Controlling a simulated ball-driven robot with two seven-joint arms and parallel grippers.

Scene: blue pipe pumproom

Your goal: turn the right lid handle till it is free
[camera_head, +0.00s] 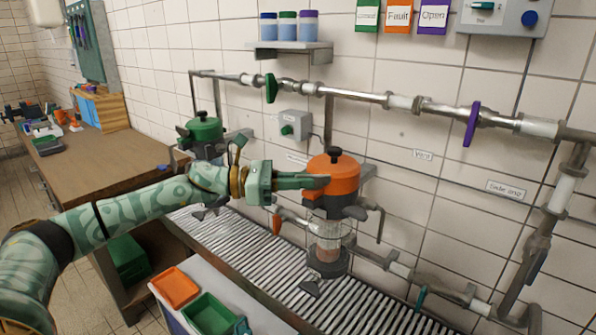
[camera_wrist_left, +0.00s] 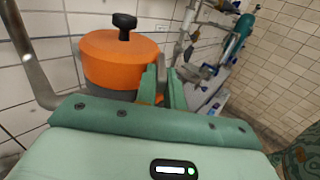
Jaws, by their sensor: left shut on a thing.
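The right vessel's orange lid (camera_head: 335,181) has a black knob (camera_head: 334,152) on top and sits over a glass cylinder (camera_head: 328,232). My left gripper (camera_head: 318,181) reaches in from the left, its fingers at the near left side of the lid. In the left wrist view, the orange lid (camera_wrist_left: 107,62) and black knob (camera_wrist_left: 124,24) stand left of the fingers (camera_wrist_left: 162,88). The fingers are shut on the right lid handle, which they mostly hide. The knob is clear of the fingers. My right gripper is not in view.
A green-lidded vessel (camera_head: 203,130) stands to the left. Pipes with a purple valve handle (camera_head: 472,124) run along the tiled wall. A slatted drain (camera_head: 375,315) lies below. Orange (camera_head: 175,288) and green (camera_head: 208,314) trays stand in front. A wooden bench (camera_head: 100,155) is at left.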

